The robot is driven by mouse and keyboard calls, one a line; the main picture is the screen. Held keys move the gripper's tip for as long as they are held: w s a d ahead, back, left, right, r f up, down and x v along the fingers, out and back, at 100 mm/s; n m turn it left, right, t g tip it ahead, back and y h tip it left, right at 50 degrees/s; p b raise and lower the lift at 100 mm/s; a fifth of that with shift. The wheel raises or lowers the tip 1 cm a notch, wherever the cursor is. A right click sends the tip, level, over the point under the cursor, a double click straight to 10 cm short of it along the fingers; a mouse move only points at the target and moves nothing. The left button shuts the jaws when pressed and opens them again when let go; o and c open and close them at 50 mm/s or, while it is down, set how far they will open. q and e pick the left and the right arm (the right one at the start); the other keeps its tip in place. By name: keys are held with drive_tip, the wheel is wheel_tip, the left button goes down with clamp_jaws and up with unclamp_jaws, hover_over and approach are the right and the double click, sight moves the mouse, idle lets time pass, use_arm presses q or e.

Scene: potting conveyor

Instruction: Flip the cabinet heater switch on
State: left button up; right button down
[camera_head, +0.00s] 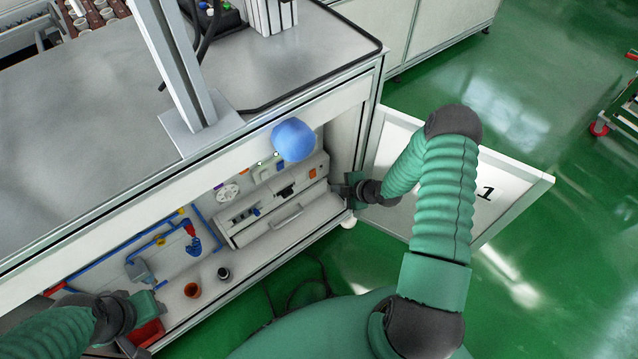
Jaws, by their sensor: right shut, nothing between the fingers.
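The open cabinet (345,150) under the grey worktop holds a pale control box (285,205) with several small switches and fittings. An orange piece (312,173) and a black piece (286,190) show on the box; I cannot tell which part is the heater switch. My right gripper (338,188) is shut and empty at the right end of the box, reaching in beside the open door. Whether it touches the box is unclear. My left gripper (150,305) is low at the left, by the cabinet's front; its fingers are not clear.
The cabinet door (520,185), marked 1, stands open at the right, behind my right arm. A blue ball (293,140) shows at the cabinet's upper edge and covers part of it. Blue pipes (150,240), a brown cup (192,289) and a black cup (223,273) are inside left.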

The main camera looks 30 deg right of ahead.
drive_tip(key=s+f+n+t, duration=0.4)
drive_tip(key=f+t, duration=0.1)
drive_tip(key=t, duration=0.3)
drive_tip(key=shift+s+f+h, duration=0.3)
drive_tip(key=shift+s, duration=0.05)
drive_tip(key=shift+f, duration=0.1)
drive_tip(key=b, duration=0.6)
approach(313, 174)
drive_tip(key=w+f, duration=0.3)
drive_tip(key=w, duration=0.4)
drive_tip(key=shift+s+a+r, duration=0.15)
drive_tip(key=shift+s, duration=0.05)
drive_tip(key=shift+a, duration=0.1)
